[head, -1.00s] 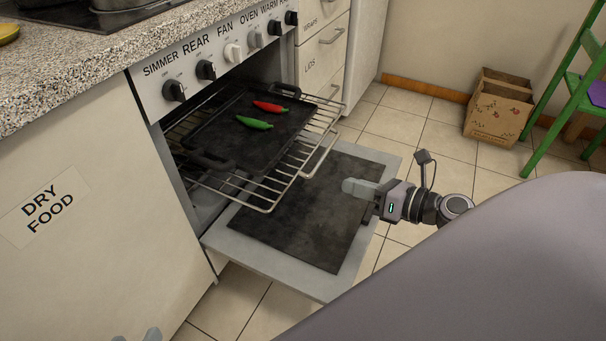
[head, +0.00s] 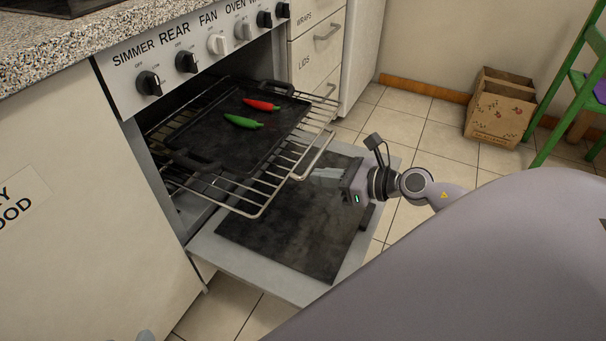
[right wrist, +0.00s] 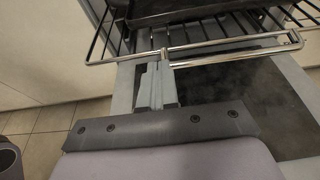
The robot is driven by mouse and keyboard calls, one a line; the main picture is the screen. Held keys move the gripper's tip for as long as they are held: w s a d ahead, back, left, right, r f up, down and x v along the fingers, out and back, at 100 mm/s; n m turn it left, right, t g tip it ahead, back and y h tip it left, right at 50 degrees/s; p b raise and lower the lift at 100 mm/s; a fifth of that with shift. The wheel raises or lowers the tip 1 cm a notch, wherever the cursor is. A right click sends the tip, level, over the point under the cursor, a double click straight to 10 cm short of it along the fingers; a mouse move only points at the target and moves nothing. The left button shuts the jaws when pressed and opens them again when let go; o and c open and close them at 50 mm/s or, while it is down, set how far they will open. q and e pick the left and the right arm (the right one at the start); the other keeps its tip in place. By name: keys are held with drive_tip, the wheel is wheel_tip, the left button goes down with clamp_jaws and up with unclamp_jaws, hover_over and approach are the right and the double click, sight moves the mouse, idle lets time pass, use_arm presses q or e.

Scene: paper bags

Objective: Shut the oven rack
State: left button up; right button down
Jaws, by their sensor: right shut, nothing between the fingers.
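The wire oven rack (head: 262,208) is pulled out of the oven, above the lowered oven door (head: 220,262). A dark baking tray (head: 205,135) on it holds a red pepper (head: 261,105) and a green pepper (head: 243,122). My right gripper (head: 322,175) is shut and empty, just in front of the rack's front edge. In the right wrist view its fingertips (right wrist: 160,66) overlap the rack's front bar (right wrist: 230,57); I cannot tell whether they touch. A grey tip of my left gripper (head: 145,336) shows at the bottom edge, too little to tell its state.
The oven's knob panel (head: 200,56) is above the opening. Drawers (head: 318,45) stand right of the oven. A cardboard box (head: 500,105) and a green chair (head: 570,80) are at the back right. The tiled floor between is clear.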

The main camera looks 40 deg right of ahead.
sight(283, 172)
use_arm(q)
drive_tip(key=shift+d+f, duration=0.1)
use_arm(e)
drive_tip(key=shift+x, duration=2.6)
drive_tip(key=shift+w, duration=0.15)
